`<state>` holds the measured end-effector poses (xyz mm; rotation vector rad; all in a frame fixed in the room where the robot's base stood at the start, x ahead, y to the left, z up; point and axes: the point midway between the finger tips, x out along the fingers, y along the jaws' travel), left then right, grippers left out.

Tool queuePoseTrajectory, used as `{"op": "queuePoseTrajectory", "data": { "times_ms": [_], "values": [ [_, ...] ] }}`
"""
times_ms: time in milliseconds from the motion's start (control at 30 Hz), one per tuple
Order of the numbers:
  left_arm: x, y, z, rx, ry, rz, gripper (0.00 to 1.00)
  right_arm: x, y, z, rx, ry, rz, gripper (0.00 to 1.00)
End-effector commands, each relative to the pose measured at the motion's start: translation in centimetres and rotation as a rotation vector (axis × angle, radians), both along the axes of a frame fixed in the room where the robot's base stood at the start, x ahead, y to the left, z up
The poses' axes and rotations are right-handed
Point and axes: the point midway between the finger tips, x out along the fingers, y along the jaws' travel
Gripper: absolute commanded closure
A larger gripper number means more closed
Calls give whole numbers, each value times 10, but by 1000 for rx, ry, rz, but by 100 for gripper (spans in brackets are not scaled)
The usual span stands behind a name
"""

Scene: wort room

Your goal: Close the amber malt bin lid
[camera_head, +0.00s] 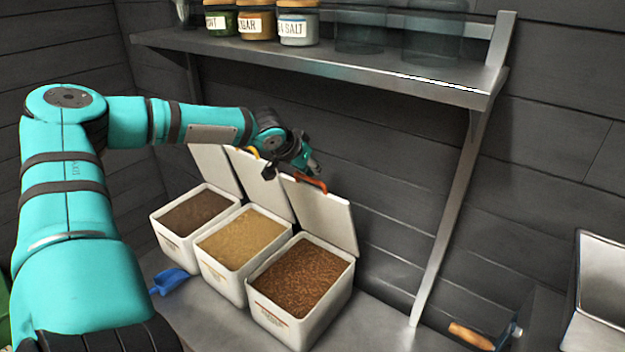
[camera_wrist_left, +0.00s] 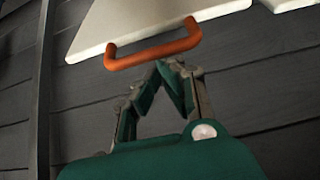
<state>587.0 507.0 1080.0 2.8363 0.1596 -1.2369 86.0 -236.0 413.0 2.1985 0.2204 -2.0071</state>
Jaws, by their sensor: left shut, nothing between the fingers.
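Three white bins with raised lids stand in a row. The right bin (camera_head: 313,326) holds reddish-brown grain (camera_head: 303,277) and fits the amber malt best; its label is too small to read. Its lid (camera_head: 325,213) stands open, leaning back toward the wall, with an orange-red handle (camera_head: 304,182) at the top edge. The handle also shows in the left wrist view (camera_wrist_left: 153,48). My left gripper (camera_head: 314,167) is shut and empty beside this handle. In the left wrist view its fingertips (camera_wrist_left: 163,66) are just below the handle bar; contact is unclear. My right gripper is out of view.
The middle bin (camera_head: 220,280) and left bin (camera_head: 178,245) are also open. A blue scoop (camera_head: 170,280) lies at left. A shelf (camera_head: 350,70) with jars hangs above, its metal brace (camera_head: 447,235) right of the bins. A wooden-handled tool (camera_head: 471,336) lies at lower right.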

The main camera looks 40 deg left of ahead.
Motion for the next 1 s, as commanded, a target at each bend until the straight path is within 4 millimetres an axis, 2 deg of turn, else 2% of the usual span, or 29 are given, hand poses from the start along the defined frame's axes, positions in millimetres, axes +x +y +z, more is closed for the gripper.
{"op": "queuePoseTrajectory", "data": {
  "times_ms": [300, 467, 733, 1000],
  "values": [
    [-35, -6, -12, -7, -4, -1, 100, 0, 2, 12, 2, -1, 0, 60],
    [-51, -5, -16, -6, 0, 2, 100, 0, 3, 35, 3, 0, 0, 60],
    [-60, -8, -24, -2, 0, -1, 100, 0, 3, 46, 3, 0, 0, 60],
    [-77, -10, -33, -6, 0, 1, 100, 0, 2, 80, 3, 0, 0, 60]
  ]
}}
